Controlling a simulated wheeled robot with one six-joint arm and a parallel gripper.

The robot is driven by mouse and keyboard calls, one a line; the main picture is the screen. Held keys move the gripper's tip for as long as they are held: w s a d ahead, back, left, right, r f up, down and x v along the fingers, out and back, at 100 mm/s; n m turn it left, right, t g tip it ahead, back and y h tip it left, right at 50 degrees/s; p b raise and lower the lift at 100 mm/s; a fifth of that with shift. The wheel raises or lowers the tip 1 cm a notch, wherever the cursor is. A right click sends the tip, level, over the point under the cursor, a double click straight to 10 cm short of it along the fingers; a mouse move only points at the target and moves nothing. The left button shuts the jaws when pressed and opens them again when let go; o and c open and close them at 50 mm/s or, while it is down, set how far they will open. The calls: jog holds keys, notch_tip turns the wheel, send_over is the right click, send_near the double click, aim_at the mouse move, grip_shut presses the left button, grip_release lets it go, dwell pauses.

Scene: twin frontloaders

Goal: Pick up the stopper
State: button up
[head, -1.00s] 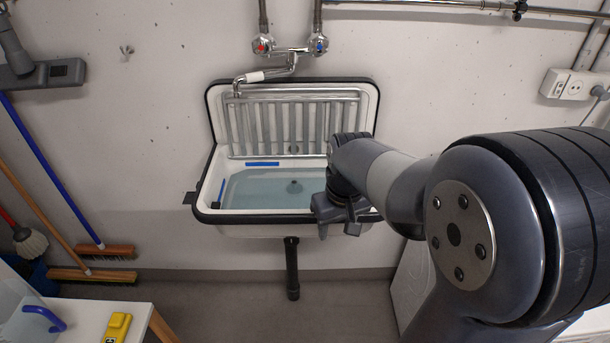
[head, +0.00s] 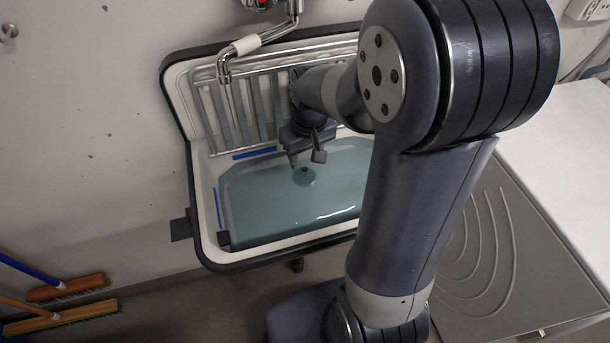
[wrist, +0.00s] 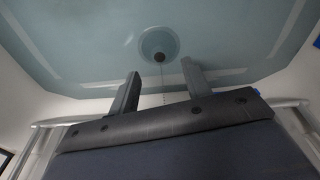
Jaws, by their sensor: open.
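The stopper (head: 305,170) is a small dark round piece at the drain, in the bottom of the water-filled sink (head: 205,235). My gripper (head: 305,160) is over the sink, close to the stopper in the head view. In the wrist view my gripper (wrist: 160,82) has its two fingers apart, with nothing between them but the chain line beyond. The stopper lies just past the fingertips. I cannot tell the exact height gap.
A metal rack (head: 235,110) stands against the sink's back wall. A chrome faucet spout (head: 225,68) reaches over the left back. The sink's dark rim (head: 195,190) surrounds the basin. A white counter (head: 570,150) is on the right. Brooms (head: 65,288) lean at the lower left.

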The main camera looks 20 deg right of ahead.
aim_at(305, 169)
notch_tip(305, 169, down, 5)
jog(key=shift+w+r, duration=0.1)
jog(key=shift+w, duration=0.05)
jog(key=shift+c, duration=0.4)
grip_shut()
